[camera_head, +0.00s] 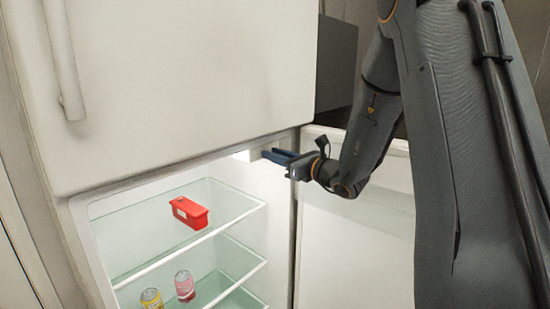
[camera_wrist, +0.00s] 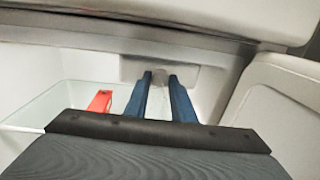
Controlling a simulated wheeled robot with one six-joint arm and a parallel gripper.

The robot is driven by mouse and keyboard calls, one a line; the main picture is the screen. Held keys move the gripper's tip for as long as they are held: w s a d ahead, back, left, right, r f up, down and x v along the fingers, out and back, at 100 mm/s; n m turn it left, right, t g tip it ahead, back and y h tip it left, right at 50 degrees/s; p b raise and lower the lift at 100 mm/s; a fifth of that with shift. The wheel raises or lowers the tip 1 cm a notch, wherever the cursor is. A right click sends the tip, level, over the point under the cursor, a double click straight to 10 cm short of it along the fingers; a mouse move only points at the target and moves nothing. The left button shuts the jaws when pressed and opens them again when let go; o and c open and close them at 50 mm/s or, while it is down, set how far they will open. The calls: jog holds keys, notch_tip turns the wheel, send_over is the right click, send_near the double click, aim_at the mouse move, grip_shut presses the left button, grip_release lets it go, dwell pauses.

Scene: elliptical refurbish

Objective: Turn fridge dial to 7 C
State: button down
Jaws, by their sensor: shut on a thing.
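The fridge (camera_head: 281,235) stands open, and its inside shows. A pale control housing (camera_wrist: 125,68) sits under the top of the compartment, and it also shows in the head view (camera_head: 256,153). The small grey dial (camera_wrist: 160,76) is on the housing's front. My gripper (camera_wrist: 159,77) reaches in from the right, its two blue fingers on either side of the dial and shut on it. In the head view my gripper (camera_head: 270,155) hides the dial. The dial's markings are too small to read.
The open fridge door (camera_head: 340,250) is at the right, close to my arm. The closed upper door (camera_head: 190,80) is just above. A red box (camera_head: 188,213) lies on the top glass shelf (camera_head: 128,256).

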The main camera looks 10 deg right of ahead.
jog(key=shift+n+b, duration=0.6)
jog(key=shift+b, duration=0.1)
jog(key=c, duration=1.5)
grip_release()
jog(key=shift+d, duration=0.1)
jog(key=shift+b+v, duration=0.8)
jog(key=shift+v, duration=3.1)
